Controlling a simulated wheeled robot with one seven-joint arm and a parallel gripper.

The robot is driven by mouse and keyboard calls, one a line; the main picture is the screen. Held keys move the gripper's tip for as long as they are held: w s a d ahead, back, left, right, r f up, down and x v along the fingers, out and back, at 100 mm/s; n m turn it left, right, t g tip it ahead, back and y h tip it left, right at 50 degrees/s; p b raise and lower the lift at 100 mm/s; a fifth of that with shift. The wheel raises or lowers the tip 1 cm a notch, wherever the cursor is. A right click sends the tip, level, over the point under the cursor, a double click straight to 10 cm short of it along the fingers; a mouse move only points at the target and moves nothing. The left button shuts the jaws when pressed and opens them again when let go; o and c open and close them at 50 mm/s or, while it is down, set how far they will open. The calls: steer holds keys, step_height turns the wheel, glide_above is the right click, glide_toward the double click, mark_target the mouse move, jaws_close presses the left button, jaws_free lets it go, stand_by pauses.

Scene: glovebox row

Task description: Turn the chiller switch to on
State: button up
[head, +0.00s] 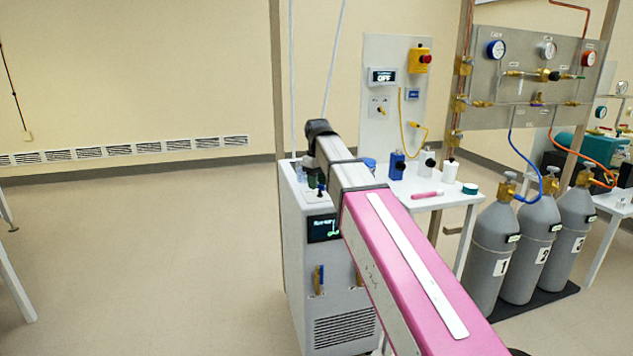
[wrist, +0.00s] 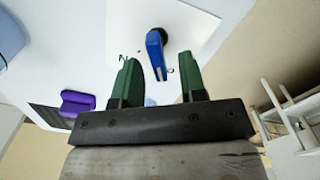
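The white chiller cabinet (head: 340,300) stands in the middle of the head view, with a lit dark display (head: 323,228) on its front. A blue lever (wrist: 156,52), which looks like the chiller switch, sits on a white plate (wrist: 185,25) in the wrist view. Small dark marks are beside it, one like an "N"; I cannot read its setting. My gripper (wrist: 160,78) is open, its two green fingers apart, with the lever ahead and roughly between them. I see no contact. In the head view my arm hides part of the cabinet top.
A purple object (wrist: 77,102) lies left of my fingers in the wrist view. A white table (head: 450,199) with bottles is right of the chiller. A wall panel (head: 395,130) has a display reading OFF. Grey cylinders (head: 497,250) stand right.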

steer(key=shift+f, duration=0.1)
jaws_close()
steer(key=shift+m, duration=0.4)
steer(key=shift+w+d+m, duration=0.1)
steer(key=shift+d+m, duration=0.05)
steer(key=shift+m, duration=1.1)
steer(key=shift+w+d+m, duration=0.1)
steer(key=shift+d+m, duration=0.05)
steer(key=shift+m, duration=1.1)
jaws_free()
